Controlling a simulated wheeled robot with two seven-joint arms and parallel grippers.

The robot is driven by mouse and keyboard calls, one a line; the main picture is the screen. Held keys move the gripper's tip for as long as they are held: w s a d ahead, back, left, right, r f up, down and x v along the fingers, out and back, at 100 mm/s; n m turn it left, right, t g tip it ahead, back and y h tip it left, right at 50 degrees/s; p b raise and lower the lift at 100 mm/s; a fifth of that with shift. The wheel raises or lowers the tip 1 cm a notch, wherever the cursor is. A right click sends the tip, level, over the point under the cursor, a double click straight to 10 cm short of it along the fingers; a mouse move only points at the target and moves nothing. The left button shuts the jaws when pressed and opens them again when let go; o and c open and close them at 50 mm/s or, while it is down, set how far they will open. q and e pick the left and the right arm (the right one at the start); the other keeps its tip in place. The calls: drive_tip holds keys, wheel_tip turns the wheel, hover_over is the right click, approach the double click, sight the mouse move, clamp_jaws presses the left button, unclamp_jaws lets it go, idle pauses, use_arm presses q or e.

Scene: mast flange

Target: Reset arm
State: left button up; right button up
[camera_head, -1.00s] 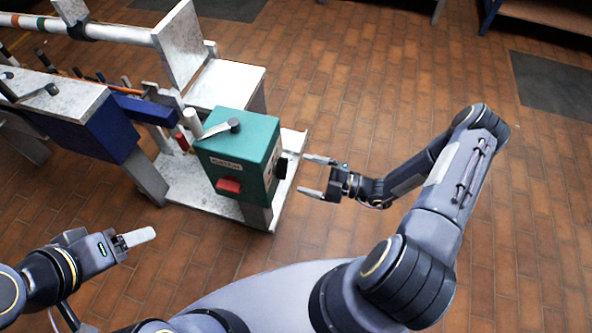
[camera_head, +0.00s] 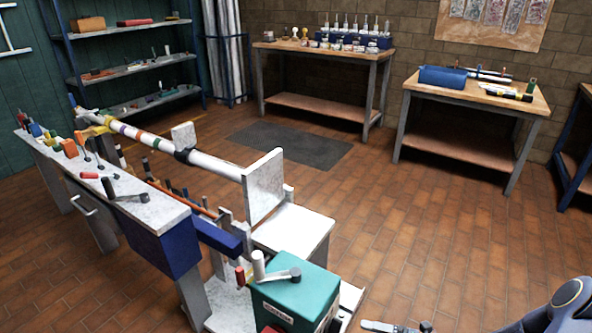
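My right gripper (camera_head: 376,326) shows only at the bottom edge of the head view, to the right of the teal box (camera_head: 297,297). One finger is visible, pointing left, and the rest is cut off by the frame, so I cannot tell how far it is open. Part of my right arm (camera_head: 570,305) shows in the bottom right corner. My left gripper is out of view. The teal box carries a grey lever on top and stands at the near end of the white-and-blue bench machine.
A striped white mast (camera_head: 210,163) runs along the machine to an upright square plate (camera_head: 263,186). Loose tools lie on the left worktop (camera_head: 140,209). Two wooden tables (camera_head: 320,54) (camera_head: 478,93) and shelves (camera_head: 130,67) stand at the back. Tiled floor is clear at right.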

drive_tip(key=s+a+r+n+g+h, duration=0.1)
drive_tip(key=s+r+n+g+h, duration=0.2)
drive_tip(key=r+n, duration=0.65)
drive_tip(key=s+a+r+n+g+h, duration=0.15)
drive_tip(key=s+r+n+g, duration=0.35)
drive_tip(key=n, duration=0.7)
drive_tip(key=s+d+r+n+t+h, duration=0.4)
drive_tip(key=s+r+n+t+h, duration=0.5)
drive_tip(key=n, duration=1)
use_arm(q)
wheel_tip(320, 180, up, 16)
drive_tip(key=p, duration=1.6)
use_arm(e)
wheel_tip(320, 180, up, 15)
drive_tip(key=g+y, duration=0.1)
drive_tip(key=g, duration=0.1)
drive_tip(key=shift+s+y, duration=0.2)
drive_tip(key=shift+y, duration=0.15)
drive_tip(key=shift+a+r, duration=0.1)
